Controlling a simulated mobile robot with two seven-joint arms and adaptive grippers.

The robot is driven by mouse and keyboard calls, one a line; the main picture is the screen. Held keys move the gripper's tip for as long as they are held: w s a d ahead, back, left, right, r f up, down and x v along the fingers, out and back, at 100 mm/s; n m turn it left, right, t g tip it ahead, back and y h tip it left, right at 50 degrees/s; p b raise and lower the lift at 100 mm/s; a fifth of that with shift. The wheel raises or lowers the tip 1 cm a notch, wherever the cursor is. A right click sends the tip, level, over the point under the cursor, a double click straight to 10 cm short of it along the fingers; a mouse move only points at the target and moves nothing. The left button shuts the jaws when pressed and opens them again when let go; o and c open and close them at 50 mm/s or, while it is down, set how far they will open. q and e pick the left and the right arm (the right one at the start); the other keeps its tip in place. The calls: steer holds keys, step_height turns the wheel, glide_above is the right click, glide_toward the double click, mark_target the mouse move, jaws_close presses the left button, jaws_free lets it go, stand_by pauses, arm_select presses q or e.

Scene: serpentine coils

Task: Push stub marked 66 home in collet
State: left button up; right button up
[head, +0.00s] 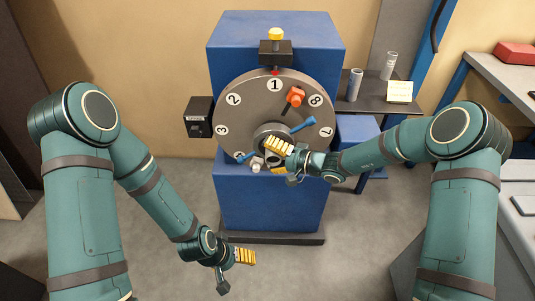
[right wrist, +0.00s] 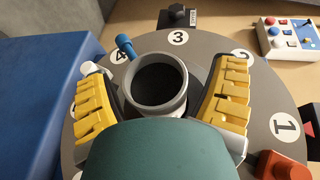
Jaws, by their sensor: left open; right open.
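A round grey dial plate (head: 240,95) with numbered white discs stands on a blue machine. A grey open ring (right wrist: 158,82) with a dark bore sits at its hub in the right wrist view; I cannot tell whether it is the collet or a stub in it. My right gripper (head: 271,157) is open in front of the hub. In the right wrist view its yellow fingers (right wrist: 163,85) stand on either side of the ring, apart from it. No mark 66 is readable. My left gripper (head: 244,256) is open and empty, low at the machine's foot.
An orange-red clamp (head: 295,97), a blue lever (head: 303,124) and a white-tipped piece (head: 257,164) stick out from the plate. A dark box (head: 199,117) is at left.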

steer(key=v, duration=1.1)
steer(key=s+f+n+g+h, duration=0.2)
steer(key=s+f+g+h, duration=0.2)
steer(key=s+f+h, duration=0.6)
steer(key=shift+s+d+f+h, duration=0.45)
steer(key=shift+s+f, duration=3.7)
steer(key=shift+s, duration=1.55)
